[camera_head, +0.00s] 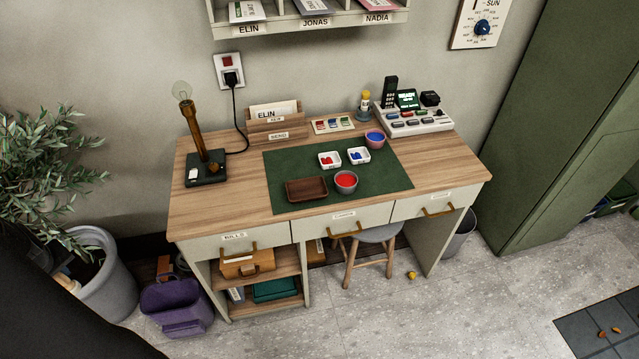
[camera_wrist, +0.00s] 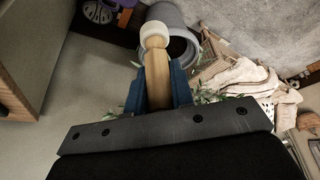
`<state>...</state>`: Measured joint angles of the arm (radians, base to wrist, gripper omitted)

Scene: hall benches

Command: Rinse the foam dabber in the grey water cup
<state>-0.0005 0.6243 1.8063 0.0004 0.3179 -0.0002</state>
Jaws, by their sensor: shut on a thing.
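In the wrist view, my gripper (camera_wrist: 157,88) is shut on the wooden handle of the foam dabber (camera_wrist: 154,34). The pale foam head points away from the jaws and looks off-white. A grey cup (camera_head: 346,188) with red contents stands at the front of the green desk mat (camera_head: 290,160). My gripper is not visible in the head view, and neither cup shows in the wrist view.
Two white paint dishes, red (camera_head: 328,160) and blue (camera_head: 358,155), and a brown tray (camera_head: 306,199) are on the mat. A lamp (camera_head: 205,168) stands at the desk's left. The wrist view shows a grey pot (camera_wrist: 170,16) and a basket with cloth (camera_wrist: 262,84).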

